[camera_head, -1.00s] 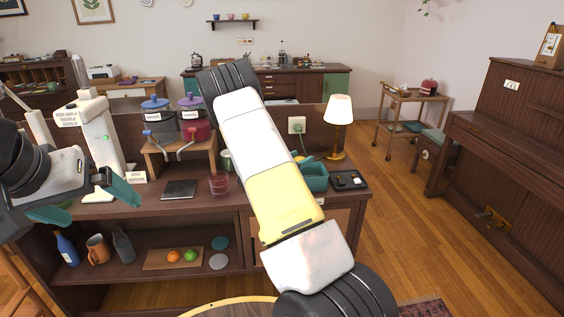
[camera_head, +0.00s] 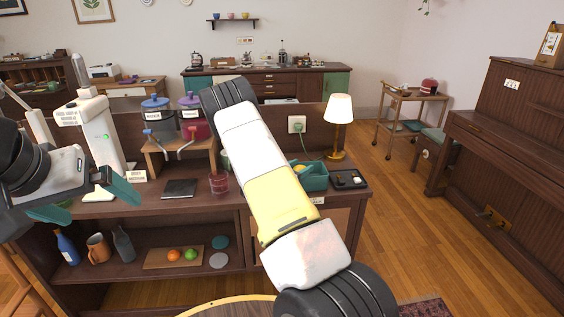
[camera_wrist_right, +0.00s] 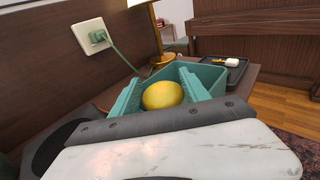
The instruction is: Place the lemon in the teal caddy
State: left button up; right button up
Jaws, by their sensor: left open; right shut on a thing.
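The teal caddy (camera_head: 316,179) stands at the right end of the wooden counter, partly hidden by my right arm in the head view. It also shows in the right wrist view (camera_wrist_right: 211,77). The yellow lemon (camera_wrist_right: 162,95) sits between the teal fingers of my right gripper (camera_wrist_right: 163,90), which is shut on it. The lemon is over or within the caddy's opening; I cannot tell whether it touches the bottom. A bit of the lemon shows in the head view (camera_head: 299,169). My left gripper (camera_head: 88,200) is open and empty at the counter's left.
A lamp (camera_head: 338,120) stands behind the caddy, and a black tray (camera_head: 348,180) lies right of it. A green plug and cord (camera_head: 297,125) hang from the back panel. A red glass (camera_head: 219,183), a dark tablet (camera_head: 180,189) and drink dispensers (camera_head: 195,118) stand left.

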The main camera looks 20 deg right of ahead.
jog(key=o, duration=1.4)
jog(key=shift+f, duration=0.25)
jog(key=shift+a, duration=0.1)
jog(key=shift+r, duration=0.55)
jog(key=v, duration=1.1)
jog(key=s+d+r+m+g+y, duration=0.1)
jog(key=s+r+m+g+y, duration=0.3)
jog(key=s+m, duration=0.35)
jog(key=s+r+m+g+y, duration=0.1)
jog(key=s+r+m+g, duration=0.4)
jog(key=s, duration=0.4)
jog(key=s+a+r+m+t+y, duration=0.2)
jog(key=s+a+r+m+y, duration=0.1)
jog(key=s+a+r+y, duration=0.1)
jog(key=s+a+r+m+t+y, duration=0.2)
jog(key=s+a+r+m+y, duration=0.1)
jog(key=s+a+r+m, duration=0.1)
jog(key=s+a+r+m+t+y, duration=0.2)
jog(key=s+a+r+m+y, duration=0.2)
jog(key=s+a+r, duration=0.2)
jog(key=shift+s+a+r+t+y, duration=0.1)
jog(key=shift+a+t+y, duration=0.05)
jog(key=shift+a, duration=0.4)
jog(key=shift+a+r+t+y, duration=0.1)
jog(key=shift+a+t+y, duration=0.05)
jog(key=shift+a, duration=0.35)
